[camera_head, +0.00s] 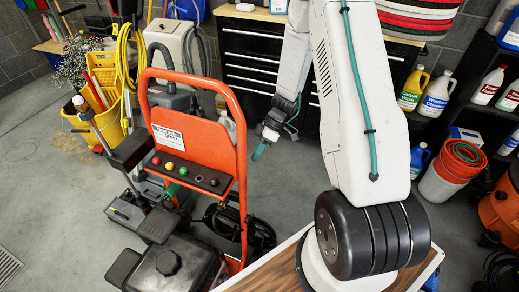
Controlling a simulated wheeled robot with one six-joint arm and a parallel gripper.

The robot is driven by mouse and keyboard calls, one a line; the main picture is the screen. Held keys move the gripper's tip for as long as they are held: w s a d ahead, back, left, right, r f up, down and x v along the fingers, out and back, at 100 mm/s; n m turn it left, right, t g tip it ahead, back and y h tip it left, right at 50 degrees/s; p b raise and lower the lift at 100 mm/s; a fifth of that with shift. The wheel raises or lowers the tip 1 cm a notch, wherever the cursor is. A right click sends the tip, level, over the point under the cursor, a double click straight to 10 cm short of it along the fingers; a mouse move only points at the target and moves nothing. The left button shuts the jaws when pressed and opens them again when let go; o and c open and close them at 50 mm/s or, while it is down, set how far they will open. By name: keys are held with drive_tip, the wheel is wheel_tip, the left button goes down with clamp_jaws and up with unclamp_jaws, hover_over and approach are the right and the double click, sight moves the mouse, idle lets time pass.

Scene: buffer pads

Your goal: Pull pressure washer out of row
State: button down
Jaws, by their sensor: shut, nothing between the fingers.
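The pressure washer (203,137) stands at the left centre. It has an orange tubular frame with a looped handle, a panel with a white label and several coloured knobs, and a black engine or tank (168,263) low in front. My gripper (262,146) hangs from my white arm just right of the orange frame's upright. It is shut and empty, with a teal piece showing at its tip. It looks apart from the frame, but I cannot tell the depth between them. The washer's wheels are mostly hidden.
Left of the washer stand a grey-black machine (127,212) and a yellow mop bucket (102,128). A beige tank machine (172,42) is behind. A black drawer cabinet (262,57) backs the scene. Shelves with bottles and a red-white bucket (453,170) are at right. Floor is clear at far left.

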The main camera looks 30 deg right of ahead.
drive_tip(key=s+a+f, duration=0.3)
drive_tip(key=a+f, duration=0.1)
drive_tip(key=a, duration=0.2)
drive_tip(key=shift+s+a, duration=0.15)
idle(0.3)
